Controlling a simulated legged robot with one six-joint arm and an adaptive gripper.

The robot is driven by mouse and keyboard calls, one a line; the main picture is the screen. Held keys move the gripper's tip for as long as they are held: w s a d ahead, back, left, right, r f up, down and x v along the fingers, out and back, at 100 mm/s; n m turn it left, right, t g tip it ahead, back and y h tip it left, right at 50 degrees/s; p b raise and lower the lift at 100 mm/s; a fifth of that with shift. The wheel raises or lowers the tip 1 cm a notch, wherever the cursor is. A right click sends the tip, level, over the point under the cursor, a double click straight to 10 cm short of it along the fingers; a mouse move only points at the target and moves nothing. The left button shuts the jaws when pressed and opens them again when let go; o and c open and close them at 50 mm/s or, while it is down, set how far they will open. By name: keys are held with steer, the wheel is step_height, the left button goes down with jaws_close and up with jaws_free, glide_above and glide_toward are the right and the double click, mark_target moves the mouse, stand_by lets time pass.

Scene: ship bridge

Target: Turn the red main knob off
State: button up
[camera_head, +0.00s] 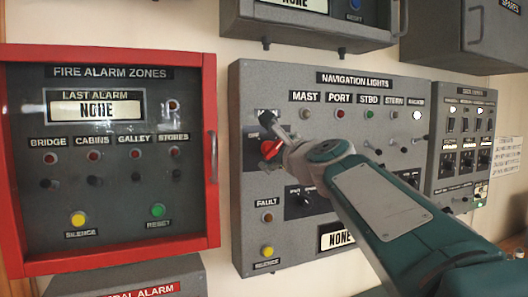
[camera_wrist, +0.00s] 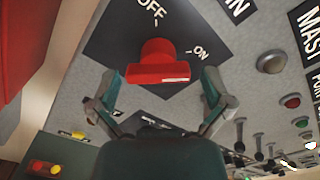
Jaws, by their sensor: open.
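The red main knob (camera_wrist: 157,65) is on a dark plate (camera_wrist: 110,35) in the wrist view, with OFF printed above it and ON to its right. A white mark lies toward the right end of its bar, on the ON side. My gripper (camera_wrist: 160,82) is open, one finger to the left of the knob and one to the right. Gaps show between the fingers and the knob. In the head view the knob (camera_head: 271,149) is at the left of the navigation lights panel (camera_head: 250,95), and my gripper (camera_head: 283,140) is beside it, partly covering the plate.
Indicator lamps and toggle switches (camera_wrist: 240,135) lie to the right of the knob. A red-framed fire alarm box (camera_head: 211,150) stands out to the left. Below the knob are a fault lamp (camera_head: 267,217) and a yellow silence button (camera_head: 267,252). Another control panel (camera_head: 435,150) is at the right.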

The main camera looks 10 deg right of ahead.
steer(key=shift+w+d, duration=0.15)
steer(key=shift+w, duration=0.05)
steer(key=shift+a, duration=0.3)
steer(key=shift+c, duration=0.6)
steer(key=shift+a, duration=0.25)
steer(key=c, duration=0.9)
steer(key=shift+d, duration=0.15)
steer(key=shift+f, duration=0.1)
